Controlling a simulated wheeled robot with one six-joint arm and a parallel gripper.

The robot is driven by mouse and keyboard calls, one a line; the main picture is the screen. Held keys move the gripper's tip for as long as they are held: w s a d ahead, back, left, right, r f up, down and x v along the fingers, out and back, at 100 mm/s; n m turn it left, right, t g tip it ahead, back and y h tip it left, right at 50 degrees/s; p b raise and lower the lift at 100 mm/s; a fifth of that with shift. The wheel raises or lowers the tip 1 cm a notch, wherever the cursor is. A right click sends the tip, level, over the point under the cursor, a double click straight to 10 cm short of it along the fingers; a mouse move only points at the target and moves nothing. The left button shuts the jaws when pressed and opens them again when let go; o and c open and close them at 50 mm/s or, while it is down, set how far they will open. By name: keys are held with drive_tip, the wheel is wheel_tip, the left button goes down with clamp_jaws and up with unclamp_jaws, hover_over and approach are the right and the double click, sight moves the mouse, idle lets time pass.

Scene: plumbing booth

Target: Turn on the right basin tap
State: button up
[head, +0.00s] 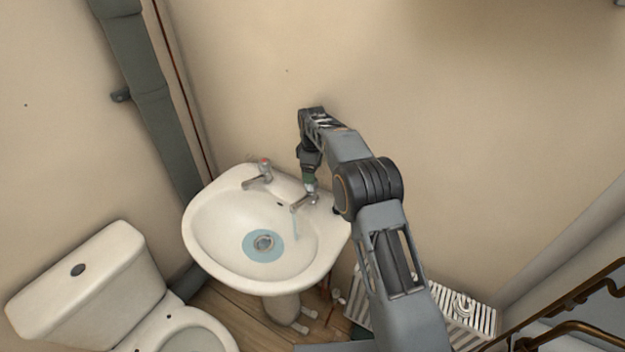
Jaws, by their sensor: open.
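The white basin (215,258) stands against the back wall. Its right tap (302,203) is on the rear right rim, with its spout pointing left over the bowl. A thin pale stream (296,228) runs down from this spout. My gripper (310,186) points down over the right tap from above, open, with its tips at the tap's head. The gripper hides most of that head, and I cannot tell whether it touches. The left tap (261,173) has a red-marked top and stands clear on the rear left rim. Bluish water (263,247) lies around the drain.
A toilet (90,280) stands at the left. A grey vertical pipe (150,100) runs down the wall behind it. A striped white rack or grate (470,308) is low at the right, near brown rails (570,310).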

wheel_tip(320, 180, up, 9)
idle(0.3)
idle(0.4)
